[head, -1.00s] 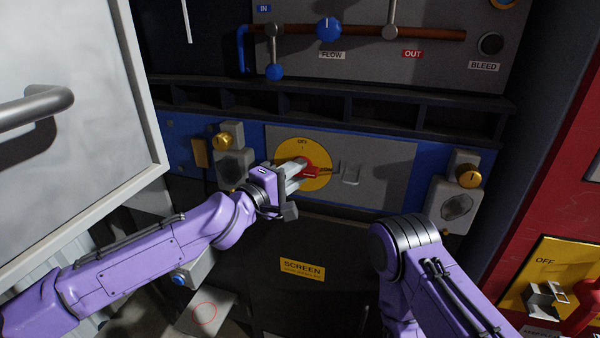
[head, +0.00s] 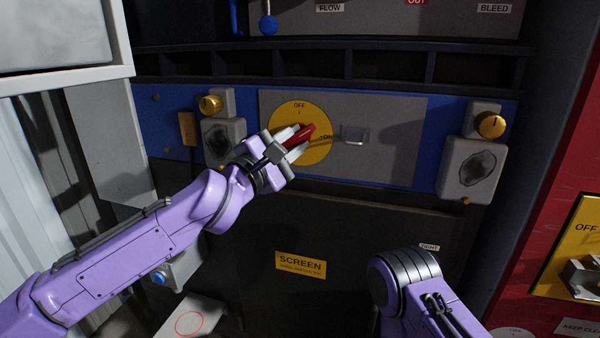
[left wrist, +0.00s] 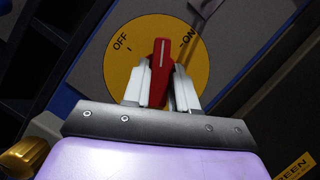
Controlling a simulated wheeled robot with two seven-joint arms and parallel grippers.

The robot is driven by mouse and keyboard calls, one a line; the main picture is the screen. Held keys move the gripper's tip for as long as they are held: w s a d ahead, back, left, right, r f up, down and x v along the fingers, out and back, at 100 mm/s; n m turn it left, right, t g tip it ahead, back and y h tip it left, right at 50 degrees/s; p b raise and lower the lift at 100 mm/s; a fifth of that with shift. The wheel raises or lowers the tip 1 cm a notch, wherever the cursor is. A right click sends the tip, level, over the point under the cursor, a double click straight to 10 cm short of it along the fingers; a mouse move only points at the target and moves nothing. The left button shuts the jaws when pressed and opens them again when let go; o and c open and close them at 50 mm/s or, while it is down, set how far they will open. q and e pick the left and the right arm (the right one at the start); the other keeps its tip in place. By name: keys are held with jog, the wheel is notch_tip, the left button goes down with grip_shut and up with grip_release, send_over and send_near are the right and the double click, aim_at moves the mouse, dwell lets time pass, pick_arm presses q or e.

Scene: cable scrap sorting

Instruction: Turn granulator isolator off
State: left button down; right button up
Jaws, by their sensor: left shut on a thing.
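The isolator is a yellow disc (head: 288,117) on a grey panel, with OFF at its top and ON at its right. Its red handle (head: 304,133) slants to the upper right in the head view, between the two marks. In the left wrist view the white line on the handle (left wrist: 159,62) also points between OFF and ON. My left gripper (head: 296,142) is shut on the handle, one pale finger on each side, as the left wrist view shows. My right forearm shows at lower right, but its gripper is out of view.
A grey hasp (head: 354,135) sticks out right of the disc. Brass knobs (head: 210,104) and (head: 491,125) flank the panel. A dark ledge runs above it. A dark SCREEN door (head: 302,264) is below. A pale cabinet door (head: 60,45) stands at upper left.

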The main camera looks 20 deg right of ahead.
pick_arm(q)
jog(key=shift+s+d+f+n+t+y+b, duration=0.1)
jog(key=shift+n+t+y+b, duration=0.8)
jog(key=shift+n+b, duration=1.7)
jog(key=shift+d+f+n+t+y+b, duration=0.15)
jog(key=shift+n+t+y+b, duration=0.2)
jog(key=shift+n+t+b, duration=1.65)
jog(key=shift+s+a+f+n+t+y+b, duration=0.1)
jog(key=shift+n+t+y+b, duration=0.5)
jog(key=shift+n+b, duration=2.65)
jog(key=shift+n, duration=0.35)
jog(key=shift+r, duration=0.1)
jog(key=c, duration=1)
grip_release()
